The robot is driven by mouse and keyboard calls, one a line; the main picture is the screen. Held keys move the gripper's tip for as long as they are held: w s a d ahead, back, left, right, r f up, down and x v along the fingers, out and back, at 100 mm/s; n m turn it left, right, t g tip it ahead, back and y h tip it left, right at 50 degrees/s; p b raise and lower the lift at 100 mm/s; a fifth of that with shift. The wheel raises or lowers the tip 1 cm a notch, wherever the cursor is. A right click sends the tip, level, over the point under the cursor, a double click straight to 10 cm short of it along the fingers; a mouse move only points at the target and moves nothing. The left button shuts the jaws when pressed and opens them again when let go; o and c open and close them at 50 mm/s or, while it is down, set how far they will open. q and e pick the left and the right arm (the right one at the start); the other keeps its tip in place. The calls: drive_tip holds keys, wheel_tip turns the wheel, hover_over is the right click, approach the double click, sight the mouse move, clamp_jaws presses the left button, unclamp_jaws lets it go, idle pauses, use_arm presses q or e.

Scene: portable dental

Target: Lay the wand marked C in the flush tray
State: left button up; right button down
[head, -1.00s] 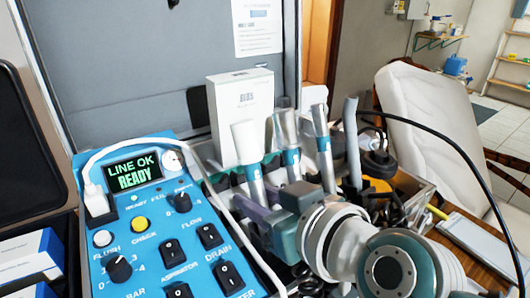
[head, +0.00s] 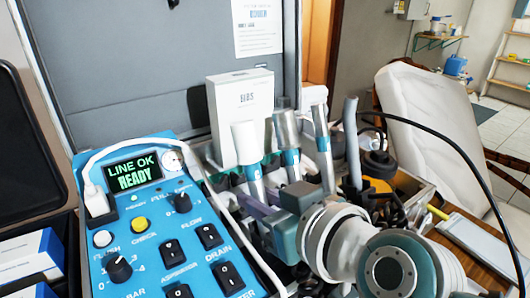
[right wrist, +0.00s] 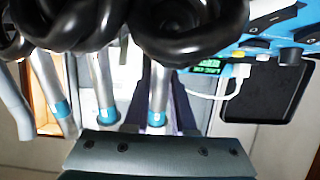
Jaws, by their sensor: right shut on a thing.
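Several wands with teal bands stand upright in the open case. The leftmost one, the white-tipped wand (head: 246,150), has my right gripper (head: 262,212) shut around its lower part. It also shows in the right wrist view (right wrist: 160,90), between the purple fingers. A clear-tipped wand (head: 287,130) and a slim metal wand (head: 322,140) stand just right of it. No letter is readable on any wand, so I cannot tell which is marked C. I cannot pick out the flush tray with certainty. My left gripper is out of view.
A blue control panel (head: 140,225) reading LINE OK READY lies left of the gripper, with a white cable (head: 215,190) looping over it. A white box (head: 240,110) stands behind the wands. Black hoses (head: 440,140) and a metal-walled bin (head: 415,185) are to the right.

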sight(252, 146)
idle(0.5)
drive_tip(key=shift+w+a+r+p, duration=0.25)
drive_tip(key=shift+w+r+p, duration=0.1)
drive_tip(key=shift+r+p, duration=0.7)
drive_tip(key=shift+w+a+r+p, duration=0.35)
drive_tip(key=shift+r+p, duration=0.4)
drive_tip(key=shift+r, duration=0.55)
drive_tip(key=shift+w+a+r+p, duration=0.2)
drive_tip(key=shift+w+r+p, duration=0.2)
drive_tip(key=shift+r+p, duration=0.65)
drive_tip(key=shift+r, duration=0.15)
